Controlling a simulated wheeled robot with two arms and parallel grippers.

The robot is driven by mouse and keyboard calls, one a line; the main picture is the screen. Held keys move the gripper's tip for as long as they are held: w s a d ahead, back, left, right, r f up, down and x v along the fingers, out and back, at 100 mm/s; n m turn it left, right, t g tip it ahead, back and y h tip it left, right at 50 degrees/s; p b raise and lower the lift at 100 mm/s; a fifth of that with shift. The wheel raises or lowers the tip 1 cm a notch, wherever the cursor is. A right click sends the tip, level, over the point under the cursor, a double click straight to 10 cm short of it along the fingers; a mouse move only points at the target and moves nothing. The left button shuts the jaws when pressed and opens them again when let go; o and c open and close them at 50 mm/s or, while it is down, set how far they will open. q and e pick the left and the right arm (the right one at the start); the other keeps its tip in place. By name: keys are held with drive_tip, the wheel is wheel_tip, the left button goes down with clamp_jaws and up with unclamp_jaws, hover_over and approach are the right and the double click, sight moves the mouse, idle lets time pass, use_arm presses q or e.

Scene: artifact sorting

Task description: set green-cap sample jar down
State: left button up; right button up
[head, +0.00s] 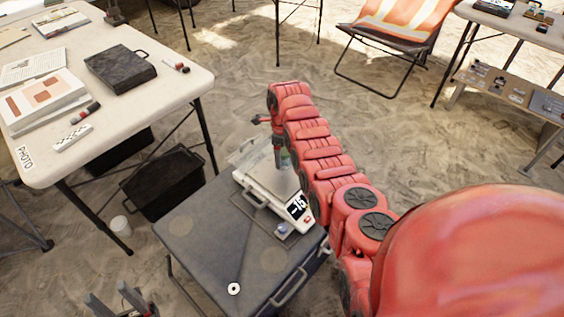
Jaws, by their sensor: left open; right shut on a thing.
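My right arm reaches over a white scale (253,207) that stands on a dark case-like table. My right gripper (279,148) points down above the scale and is shut on the green-cap sample jar (285,163). Only a small greenish and grey part of the jar shows beside my red arm. I cannot tell whether its base touches the scale's plate. The scale's display (297,206) is lit and seems to show "-15". My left gripper (120,299) is open and empty at the lower left, its two fingers apart.
The dark table (205,240) has bare room left of the scale, with a white ring (234,289) near its front. A white table (160,95) with books, markers and a black case (120,68) stands at left. A black crate (165,185) is below it.

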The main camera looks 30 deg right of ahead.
drive_tip(key=shift+w, duration=0.1)
drive_tip(key=shift+f+b, duration=0.7)
drive_tip(key=shift+f, duration=1)
drive_tip(key=shift+f, duration=0.2)
drive_tip(key=o, duration=1.4)
drive_tip(key=shift+r, duration=0.1)
drive_tip(key=shift+r, duration=0.1)
